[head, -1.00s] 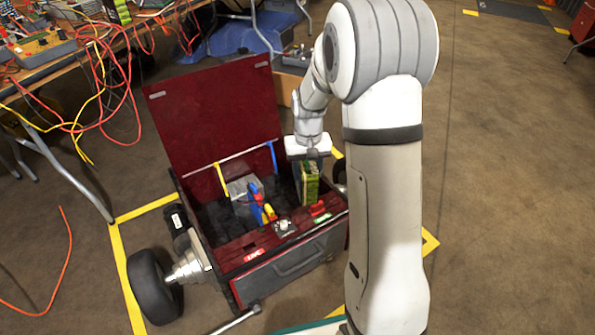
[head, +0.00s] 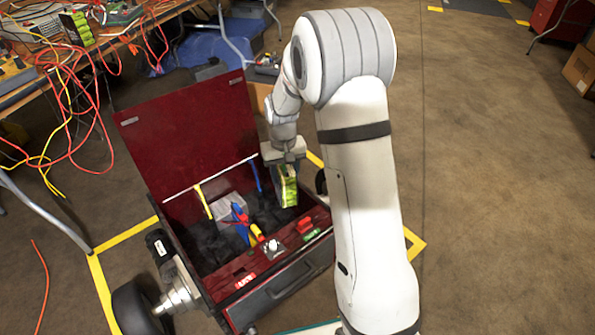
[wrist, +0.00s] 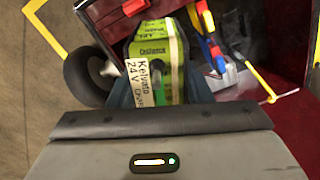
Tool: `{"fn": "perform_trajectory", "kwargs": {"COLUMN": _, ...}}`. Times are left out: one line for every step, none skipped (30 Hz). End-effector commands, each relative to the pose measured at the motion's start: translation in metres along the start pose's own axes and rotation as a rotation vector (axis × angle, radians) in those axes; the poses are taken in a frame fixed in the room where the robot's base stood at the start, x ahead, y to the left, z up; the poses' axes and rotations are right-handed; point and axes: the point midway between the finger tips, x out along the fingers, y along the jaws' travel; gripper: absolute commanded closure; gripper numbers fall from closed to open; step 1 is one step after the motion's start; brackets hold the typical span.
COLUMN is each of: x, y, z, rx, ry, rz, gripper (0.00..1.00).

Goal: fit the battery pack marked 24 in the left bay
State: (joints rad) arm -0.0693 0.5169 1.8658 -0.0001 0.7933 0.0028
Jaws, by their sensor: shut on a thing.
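The battery pack (head: 287,186) is green and yellow, and its white label in the wrist view (wrist: 155,45) reads "Kelvato 24V". My gripper (head: 286,168) is shut on its upper end. In the head view the pack hangs upright over the right part of the open red chest (head: 282,277). Its lower end appears above the dark lining, though the exact gap is unclear. The bay floors are dark and partly hidden.
A grey block (head: 231,206) and red, blue and yellow connectors (head: 243,222) sit in the chest's middle. The raised lid (head: 190,130) stands behind. A wheel (head: 139,308) is at the left.

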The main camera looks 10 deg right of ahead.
Motion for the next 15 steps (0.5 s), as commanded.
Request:
{"fn": "perform_trajectory", "kwargs": {"x": -0.01, "y": -0.015, "z": -0.008, "rx": -0.027, "ry": 0.002, "rz": 0.001, "gripper": 1.0}}
{"fn": "perform_trajectory", "kwargs": {"x": -0.011, "y": -0.023, "z": -0.012, "rx": -0.041, "ry": 0.002, "rz": 0.001, "gripper": 1.0}}
{"fn": "perform_trajectory", "kwargs": {"x": -0.011, "y": -0.034, "z": -0.017, "rx": -0.059, "ry": 0.002, "rz": 0.002, "gripper": 1.0}}
{"fn": "perform_trajectory", "kwargs": {"x": -0.012, "y": -0.042, "z": -0.02, "rx": -0.073, "ry": 0.002, "rz": 0.002, "gripper": 1.0}}
{"fn": "perform_trajectory", "kwargs": {"x": -0.011, "y": -0.05, "z": -0.024, "rx": -0.087, "ry": 0.002, "rz": 0.003, "gripper": 1.0}}
{"fn": "perform_trajectory", "kwargs": {"x": -0.011, "y": -0.062, "z": -0.028, "rx": -0.105, "ry": 0.002, "rz": 0.003, "gripper": 1.0}}
{"fn": "perform_trajectory", "kwargs": {"x": -0.011, "y": -0.07, "z": -0.031, "rx": -0.119, "ry": 0.002, "rz": 0.004, "gripper": 1.0}}
{"fn": "perform_trajectory", "kwargs": {"x": -0.011, "y": -0.079, "z": -0.033, "rx": -0.133, "ry": 0.002, "rz": 0.004, "gripper": 1.0}}
{"fn": "perform_trajectory", "kwargs": {"x": -0.011, "y": -0.09, "z": -0.036, "rx": -0.151, "ry": 0.002, "rz": 0.005, "gripper": 1.0}}
{"fn": "perform_trajectory", "kwargs": {"x": -0.01, "y": -0.099, "z": -0.039, "rx": -0.165, "ry": 0.002, "rz": 0.005, "gripper": 1.0}}
{"fn": "perform_trajectory", "kwargs": {"x": -0.01, "y": -0.107, "z": -0.041, "rx": -0.178, "ry": 0.002, "rz": 0.006, "gripper": 1.0}}
{"fn": "perform_trajectory", "kwargs": {"x": -0.009, "y": -0.119, "z": -0.043, "rx": -0.196, "ry": 0.002, "rz": 0.006, "gripper": 1.0}}
{"fn": "perform_trajectory", "kwargs": {"x": -0.009, "y": -0.128, "z": -0.045, "rx": -0.21, "ry": 0.002, "rz": 0.007, "gripper": 1.0}}
{"fn": "perform_trajectory", "kwargs": {"x": -0.008, "y": -0.137, "z": -0.046, "rx": -0.224, "ry": 0.002, "rz": 0.007, "gripper": 1.0}}
{"fn": "perform_trajectory", "kwargs": {"x": -0.007, "y": -0.149, "z": -0.047, "rx": -0.241, "ry": 0.002, "rz": 0.008, "gripper": 1.0}}
